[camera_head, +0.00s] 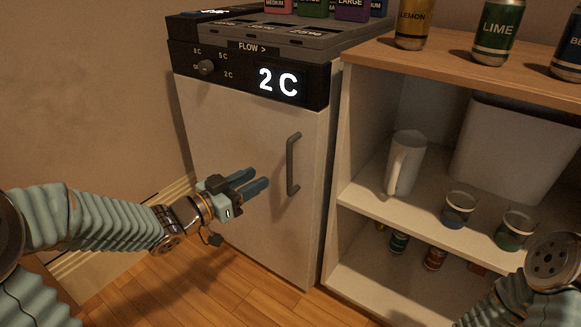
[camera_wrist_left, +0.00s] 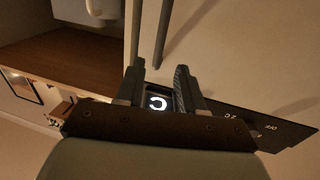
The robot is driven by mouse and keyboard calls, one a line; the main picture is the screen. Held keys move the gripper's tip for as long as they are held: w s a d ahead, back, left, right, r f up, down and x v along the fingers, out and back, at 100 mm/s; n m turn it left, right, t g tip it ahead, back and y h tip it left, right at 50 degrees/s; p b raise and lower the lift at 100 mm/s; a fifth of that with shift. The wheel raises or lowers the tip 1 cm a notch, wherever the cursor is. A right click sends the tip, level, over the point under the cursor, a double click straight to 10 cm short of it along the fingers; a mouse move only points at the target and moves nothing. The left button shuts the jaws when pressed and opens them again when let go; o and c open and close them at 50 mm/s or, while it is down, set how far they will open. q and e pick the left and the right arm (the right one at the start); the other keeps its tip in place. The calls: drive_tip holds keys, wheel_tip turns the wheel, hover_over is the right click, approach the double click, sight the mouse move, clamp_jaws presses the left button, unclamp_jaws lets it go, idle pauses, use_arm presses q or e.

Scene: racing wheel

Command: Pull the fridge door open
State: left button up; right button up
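The fridge door (camera_head: 240,130) is a white panel under a black control strip and looks shut. Its dark vertical bar handle (camera_head: 292,165) is near the door's right edge. My left gripper (camera_head: 258,178) is in front of the door, left of the handle, fingers pointing right toward it. Its two blue fingers are apart with nothing between them, and a gap separates the tips from the handle. In the left wrist view the open fingers (camera_wrist_left: 158,72) show with the handle bar (camera_wrist_left: 163,35) beyond the tips. My right gripper is out of view.
The lit "2 C" display (camera_head: 278,83) and a knob (camera_head: 206,67) are above the door. A wall is on the left; wooden floor (camera_head: 190,290) is clear below.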

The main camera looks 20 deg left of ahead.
use_arm(q)
drive_tip(key=b+x, duration=0.2)
drive_tip(key=x, duration=0.9)
drive_tip(key=shift+w+d, duration=0.2)
drive_tip(key=shift+w, duration=0.1)
clamp_jaws()
